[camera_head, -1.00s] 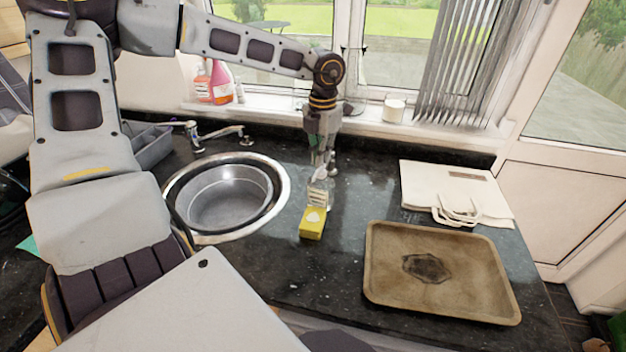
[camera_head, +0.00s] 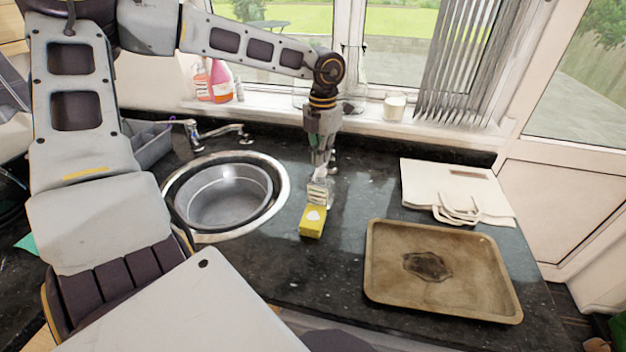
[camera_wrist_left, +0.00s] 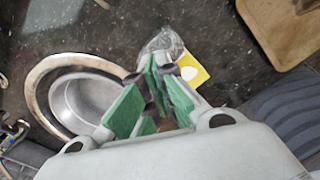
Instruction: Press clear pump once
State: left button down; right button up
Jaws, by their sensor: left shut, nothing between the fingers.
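The clear pump bottle (camera_head: 321,198) stands on the dark counter, right of the sink and just behind a yellow box (camera_head: 313,221). My left gripper (camera_head: 320,172) points down directly over its top, fingers shut and empty. The fingertips overlap the pump head, which is mostly hidden; I cannot tell how far it is pressed. In the left wrist view, the clear bottle (camera_wrist_left: 164,41) shows just beyond the fingertips of the gripper (camera_wrist_left: 154,68), beside the yellow box (camera_wrist_left: 190,68). My right gripper is not in view.
A round metal sink (camera_head: 281,190) with a tap (camera_head: 225,133) is at the left. A brown tray (camera_head: 470,300) and a folded cream bag (camera_head: 440,185) lie at the right. Pink bottles (camera_head: 221,82) and a white candle (camera_head: 394,107) stand on the windowsill.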

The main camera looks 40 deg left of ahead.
pick_arm(q)
jog(key=shift+r+p, duration=0.3)
jog(key=shift+r, duration=1.2)
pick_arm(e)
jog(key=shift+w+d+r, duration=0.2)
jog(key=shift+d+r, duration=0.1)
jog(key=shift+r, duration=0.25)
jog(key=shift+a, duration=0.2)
pick_arm(q)
jog(key=shift+r, duration=0.1)
jog(key=shift+r+p, duration=1.6)
jog(key=shift+r, duration=1.35)
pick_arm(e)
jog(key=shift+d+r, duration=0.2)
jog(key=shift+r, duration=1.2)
pick_arm(q)
jog(key=shift+f, duration=0.1)
